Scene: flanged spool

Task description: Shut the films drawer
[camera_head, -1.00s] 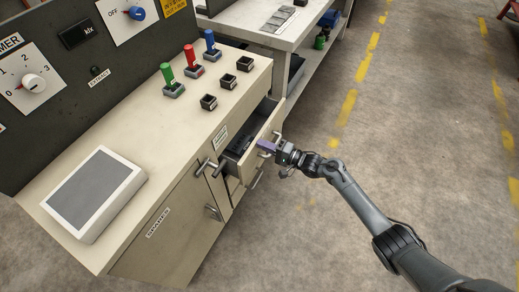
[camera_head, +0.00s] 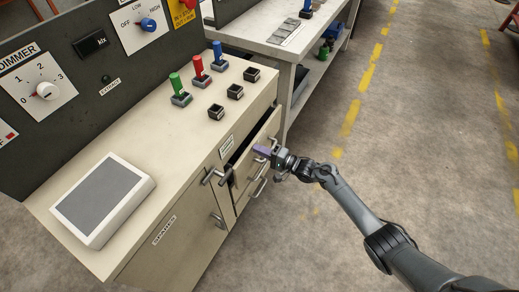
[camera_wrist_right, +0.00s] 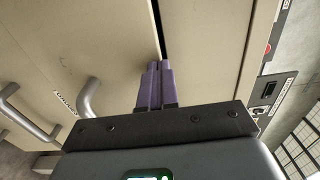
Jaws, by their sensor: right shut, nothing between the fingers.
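The films drawer (camera_head: 268,132) is the top drawer at the right end of the beige cabinet. It stands slightly open, with a narrow dark gap along its top edge. My right gripper (camera_head: 262,150) is shut and empty, its purple fingertips at the drawer's front. In the right wrist view the closed fingers (camera_wrist_right: 158,66) point at the beige drawer front (camera_wrist_right: 100,40) beside the dark gap. Whether they touch it is hard to tell. A curved grey handle (camera_wrist_right: 88,98) is to their left. My left gripper is not in view.
Further drawer handles (camera_head: 258,186) lie below. A cabinet door handle (camera_head: 216,176) sticks out at the left. Green, red and blue levers (camera_head: 198,68) and a tablet-like panel (camera_head: 103,200) are on the cabinet top. The floor (camera_head: 420,150) at the right is open.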

